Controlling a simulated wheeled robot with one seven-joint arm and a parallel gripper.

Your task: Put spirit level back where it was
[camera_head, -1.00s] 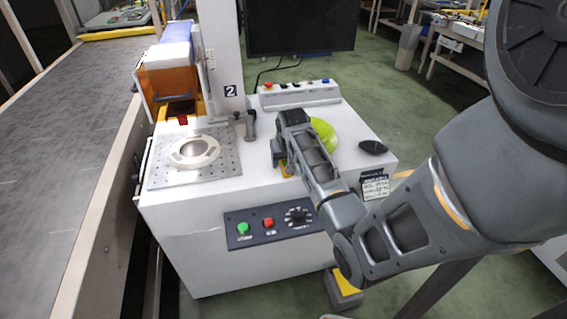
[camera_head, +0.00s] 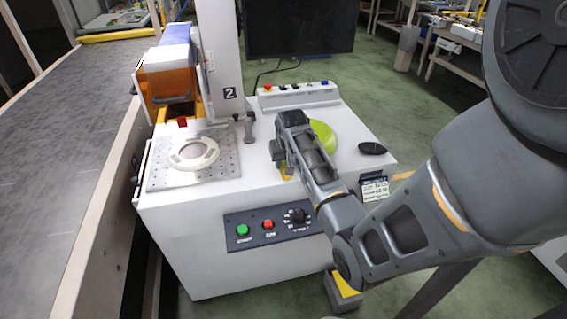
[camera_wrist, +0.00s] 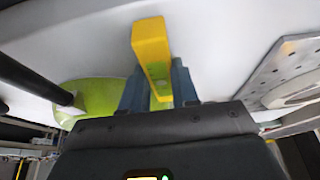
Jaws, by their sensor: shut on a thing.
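The spirit level is a small yellow bar (camera_wrist: 151,45). In the wrist view it stands out from between the two blue-grey fingers of my gripper (camera_wrist: 160,90), which is shut on it. In the head view my gripper (camera_head: 284,168) is low over the white machine top (camera_head: 225,200), right of the perforated plate, and mostly hidden by my own wrist. Only a bit of yellow (camera_head: 286,173) shows there. I cannot tell whether the level touches the machine top.
A green round thing (camera_head: 323,135) lies just behind my gripper, with a black oval thing (camera_head: 372,148) to its right. The perforated plate (camera_head: 225,167) with a pale ring is at left, beside a small post (camera_head: 249,128). A button box (camera_head: 298,95) stands behind.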

